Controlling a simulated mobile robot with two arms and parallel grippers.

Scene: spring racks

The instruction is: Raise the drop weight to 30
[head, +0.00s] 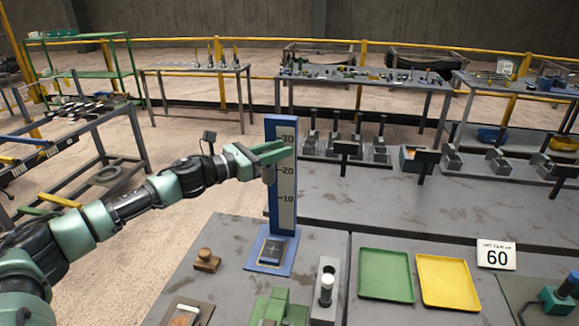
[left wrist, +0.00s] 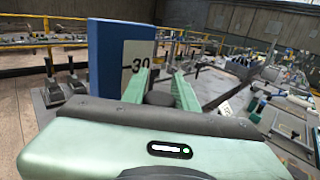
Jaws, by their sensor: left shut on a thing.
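A blue upright post (head: 271,205) with a white scale (head: 286,185) marked 10, 20 and 30 stands on a blue base (head: 257,266) at the table's left. My left gripper (head: 272,153) is level with the part of the scale between 20 and 30. It is shut on the grey drop weight (head: 269,176), whose lower part shows below the fingers beside the 20 mark. The fingers hide its upper part. In the left wrist view, a dark round top (left wrist: 158,98) sits between the fingers, near the 30 mark. My right gripper is not in view.
A wooden knob block (head: 207,260) stands left of the base. A grey block with a cylinder (head: 326,289) stands in front.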

